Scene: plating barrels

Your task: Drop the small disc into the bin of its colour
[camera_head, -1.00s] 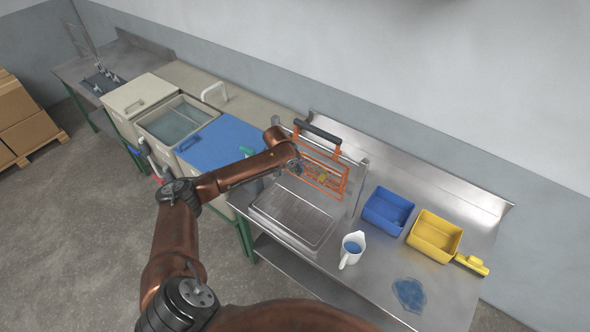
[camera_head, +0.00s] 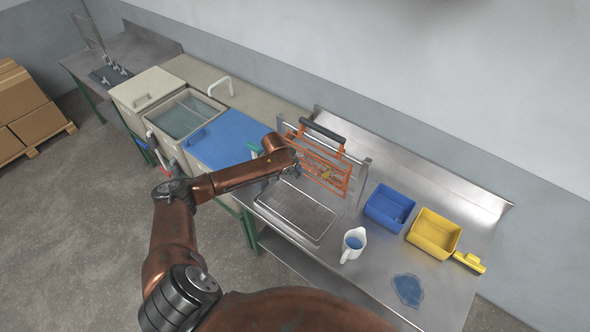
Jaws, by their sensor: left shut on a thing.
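My left gripper (camera_head: 297,170) is at the left front of the orange barrel frame (camera_head: 345,178), close to it. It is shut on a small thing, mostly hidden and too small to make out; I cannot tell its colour. A small yellow piece (camera_head: 326,174) shows within the orange frame; I cannot tell what it is. The blue bin (camera_head: 368,209) and the yellow bin (camera_head: 412,239) stand side by side on the steel bench, right of the barrel. My right gripper is not in view.
A blue puddle (camera_head: 408,290) lies near the bench front. A yellow tool (camera_head: 469,263) lies beside the yellow bin. A drain tray (camera_head: 296,212) sits below my gripper. Tanks stand left.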

